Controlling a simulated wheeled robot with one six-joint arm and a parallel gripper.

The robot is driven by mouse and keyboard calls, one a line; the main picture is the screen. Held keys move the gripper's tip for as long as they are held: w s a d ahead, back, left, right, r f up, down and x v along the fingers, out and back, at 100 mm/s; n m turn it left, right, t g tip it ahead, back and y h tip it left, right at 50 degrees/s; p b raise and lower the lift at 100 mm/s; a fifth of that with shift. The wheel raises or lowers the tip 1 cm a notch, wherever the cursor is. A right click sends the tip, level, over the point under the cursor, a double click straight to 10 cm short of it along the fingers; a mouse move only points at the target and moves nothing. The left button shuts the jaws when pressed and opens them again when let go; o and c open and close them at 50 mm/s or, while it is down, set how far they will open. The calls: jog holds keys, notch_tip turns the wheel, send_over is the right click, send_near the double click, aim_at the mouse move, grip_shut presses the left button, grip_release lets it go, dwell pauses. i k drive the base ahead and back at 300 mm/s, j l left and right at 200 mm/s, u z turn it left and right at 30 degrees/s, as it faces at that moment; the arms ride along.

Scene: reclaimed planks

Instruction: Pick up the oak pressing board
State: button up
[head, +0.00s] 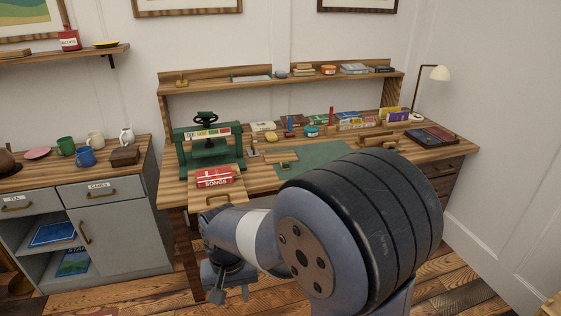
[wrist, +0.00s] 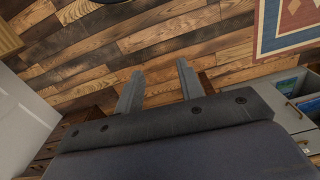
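I cannot single out the oak pressing board for certain. A small flat wooden piece (head: 281,162) lies at the left of the green cutting mat (head: 318,160) on the workbench and may be it. A green press (head: 209,150) with a handwheel stands on the bench's left part. My gripper (head: 230,294) hangs low in front of the bench, below its top and well apart from everything on it. In the wrist view my gripper (wrist: 158,72) has its two fingers apart with nothing between them; only floor, rug and furniture show beyond.
A red SONGS book (head: 215,177) lies at the bench's front left, above a brass handle. Books (head: 355,121), jars and small tools crowd the bench's back. A grey cabinet (head: 118,230) with mugs stands left. My arm hides part of the bench's front right.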

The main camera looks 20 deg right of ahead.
aim_at(283, 158)
jog(key=i+l, duration=0.6)
jog(key=i, duration=0.15)
jog(key=i+l, duration=1.25)
jog(key=i, duration=0.2)
